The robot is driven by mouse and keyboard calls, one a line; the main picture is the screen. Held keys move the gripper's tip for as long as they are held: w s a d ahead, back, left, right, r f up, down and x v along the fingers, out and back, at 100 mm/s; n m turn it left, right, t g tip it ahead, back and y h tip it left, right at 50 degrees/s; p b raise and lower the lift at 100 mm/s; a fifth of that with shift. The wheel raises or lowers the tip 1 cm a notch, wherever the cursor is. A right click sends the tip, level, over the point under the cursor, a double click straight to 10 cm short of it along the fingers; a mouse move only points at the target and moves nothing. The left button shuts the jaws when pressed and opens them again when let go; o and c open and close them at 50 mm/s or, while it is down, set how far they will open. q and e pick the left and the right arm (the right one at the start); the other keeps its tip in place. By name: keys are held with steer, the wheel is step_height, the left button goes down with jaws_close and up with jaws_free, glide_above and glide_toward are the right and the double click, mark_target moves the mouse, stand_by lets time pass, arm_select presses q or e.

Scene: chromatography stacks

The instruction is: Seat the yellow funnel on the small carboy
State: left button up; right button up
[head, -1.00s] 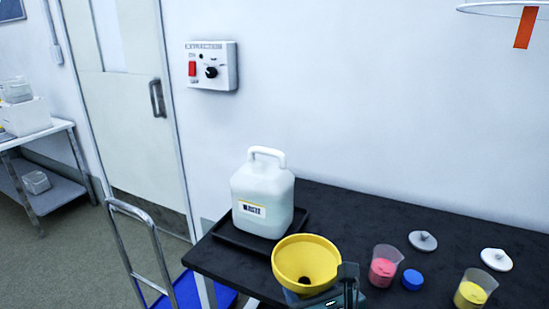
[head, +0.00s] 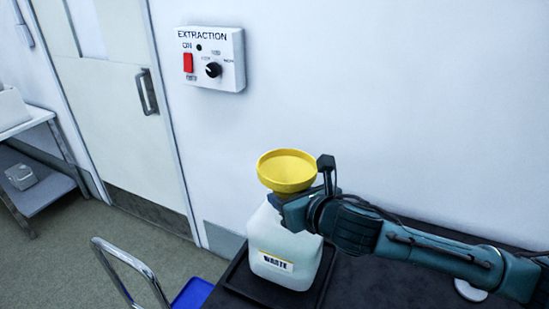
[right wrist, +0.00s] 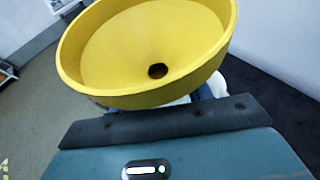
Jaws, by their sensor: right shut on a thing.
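The yellow funnel (head: 287,172) is upright, wide mouth up, just above the top of the white carboy (head: 283,256). The carboy carries a WASTE label and stands in a black tray (head: 240,279) on the bench. My right gripper (head: 290,205) is shut on the funnel's lower part. In the right wrist view the funnel (right wrist: 145,45) fills the upper middle, its drain hole showing. The carboy's neck and the funnel's stem are hidden behind my gripper and the bowl, so I cannot tell whether they touch. My left gripper is out of view.
The dark bench (head: 375,285) runs right under my right arm. A white lid (head: 469,290) lies partly hidden below the arm. An extraction control box (head: 211,60) is on the wall. A trolley handle (head: 125,265) and blue platform (head: 192,293) are at the lower left.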

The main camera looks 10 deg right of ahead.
steer(key=shift+w+r, duration=0.3)
steer(key=shift+w, duration=0.2)
steer(key=shift+w+r, duration=0.3)
steer(key=shift+w, duration=0.2)
steer(key=shift+s+f, duration=0.15)
steer(key=shift+f, duration=2.2)
steer(key=shift+f+b, duration=0.45)
steer(key=shift+f, duration=0.75)
steer(key=shift+f, duration=0.15)
